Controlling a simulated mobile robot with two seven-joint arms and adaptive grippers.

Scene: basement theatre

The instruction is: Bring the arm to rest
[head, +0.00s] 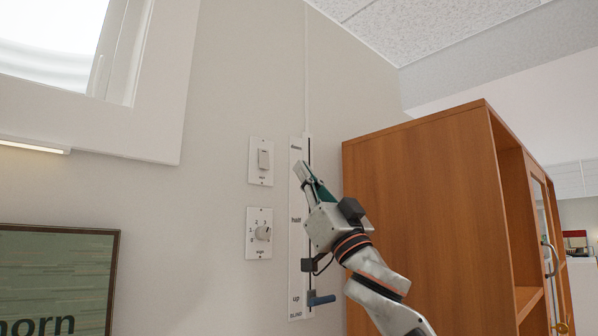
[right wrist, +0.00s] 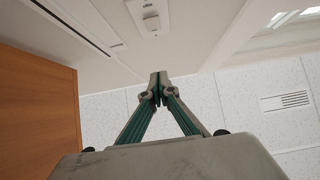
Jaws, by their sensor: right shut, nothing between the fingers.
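My right gripper (head: 302,170) is in front of the white slider panel on the wall, near its upper part, with the arm coming up from the lower right. In the right wrist view its two fingers (right wrist: 158,92) meet at the tips, shut and empty. I cannot tell from these views whether the fingertips touch the panel. My left gripper is not in view.
A light switch (head: 263,160) and a rotary dial (head: 263,233) are on the wall left of the panel. A wooden cabinet (head: 425,165) stands close on the right, behind my forearm. A framed picture (head: 60,275) and a window frame (head: 165,80) are at the left.

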